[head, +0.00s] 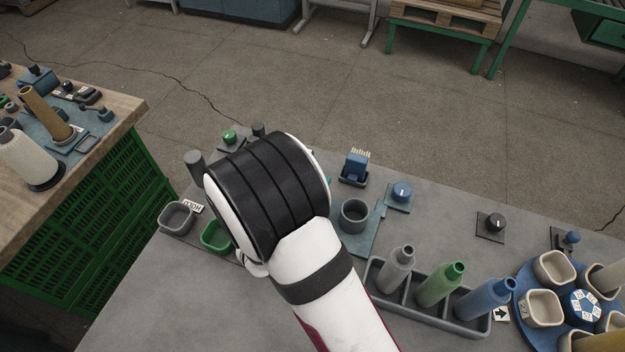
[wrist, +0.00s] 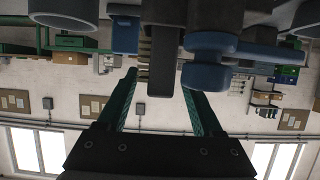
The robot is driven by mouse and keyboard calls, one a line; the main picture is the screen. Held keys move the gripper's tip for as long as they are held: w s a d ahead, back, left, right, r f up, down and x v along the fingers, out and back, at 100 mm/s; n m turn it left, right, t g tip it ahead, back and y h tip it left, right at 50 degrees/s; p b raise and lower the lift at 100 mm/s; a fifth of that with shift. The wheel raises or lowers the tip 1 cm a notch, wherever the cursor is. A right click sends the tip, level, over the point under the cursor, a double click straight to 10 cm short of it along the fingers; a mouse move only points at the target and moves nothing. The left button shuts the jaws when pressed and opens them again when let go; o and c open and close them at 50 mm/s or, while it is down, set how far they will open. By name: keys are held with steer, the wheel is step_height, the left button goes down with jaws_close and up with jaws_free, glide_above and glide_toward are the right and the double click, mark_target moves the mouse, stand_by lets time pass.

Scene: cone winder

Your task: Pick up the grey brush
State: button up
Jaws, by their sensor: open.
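My gripper (wrist: 160,88) shows in the wrist view, which looks upside down, with two green fingers spread apart and open. A narrow grey-brown block (wrist: 163,60) hangs into the gap between the fingertips. It may be the grey brush, but I cannot tell for sure. Pale bristles (wrist: 145,48) show just left of it, beside a blue block (wrist: 125,32). I see no clear contact between fingers and block. In the head view my wrist hides the fingers and whatever lies under them, and no grey brush is plainly visible there.
A blue brush (head: 355,163) with cream bristles stands in a dark holder right of my wrist. The table's front left is clear.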

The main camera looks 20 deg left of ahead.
steer(key=shift+w, duration=0.1)
jaws_close()
stand_by(0.4)
